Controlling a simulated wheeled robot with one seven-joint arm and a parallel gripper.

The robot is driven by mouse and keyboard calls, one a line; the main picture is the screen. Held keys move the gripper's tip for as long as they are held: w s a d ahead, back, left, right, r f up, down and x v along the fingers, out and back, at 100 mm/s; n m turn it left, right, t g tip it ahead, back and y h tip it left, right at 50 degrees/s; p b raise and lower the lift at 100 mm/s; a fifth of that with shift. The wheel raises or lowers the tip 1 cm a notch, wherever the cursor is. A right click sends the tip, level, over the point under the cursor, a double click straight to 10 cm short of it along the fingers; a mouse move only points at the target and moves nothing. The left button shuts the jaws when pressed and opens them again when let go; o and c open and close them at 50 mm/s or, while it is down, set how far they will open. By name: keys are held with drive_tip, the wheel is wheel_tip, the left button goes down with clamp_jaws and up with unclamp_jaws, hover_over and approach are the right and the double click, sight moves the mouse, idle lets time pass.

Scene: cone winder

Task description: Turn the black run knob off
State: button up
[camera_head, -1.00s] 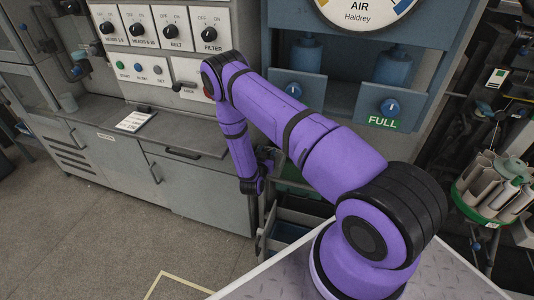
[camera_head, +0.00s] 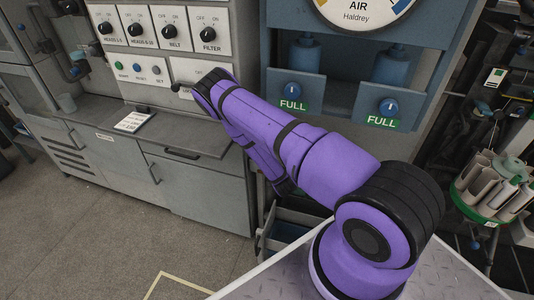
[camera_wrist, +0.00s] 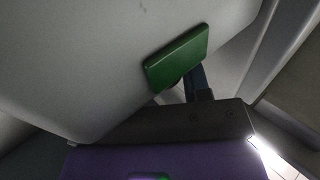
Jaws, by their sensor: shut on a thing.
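I cannot pick out a knob marked run. Black knobs on the white panel include the belt knob (camera_head: 170,31) and the filter knob (camera_head: 208,34), and their small marks are hard to read. A black lever (camera_head: 176,87) lies below them, partly behind my arm. In the head view my arm hides my gripper. In the wrist view my gripper (camera_wrist: 190,86) shows partly, dark and narrow, closed at a flat green block (camera_wrist: 178,57) that covers its tips. A grey surface fills the view behind the block. No black knob shows there.
A grey counter (camera_head: 85,125) with cabinets runs below the panel. A white card (camera_head: 134,121) lies on it. A green-rimmed rack of tubes (camera_head: 490,190) stands at the far right. Floor is open at lower left.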

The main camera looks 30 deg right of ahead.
drive_tip(key=shift+s+f+n+y, duration=0.1)
drive_tip(key=shift+n+y, duration=0.5)
drive_tip(key=shift+y, duration=0.3)
drive_tip(key=o, duration=0.9)
drive_tip(key=shift+s+a, duration=0.2)
drive_tip(key=shift+s, duration=1.6)
drive_tip(key=shift+s+a, duration=0.2)
drive_tip(key=shift+s, duration=1.55)
drive_tip(key=shift+s+a, duration=0.2)
drive_tip(key=shift+s, duration=1.6)
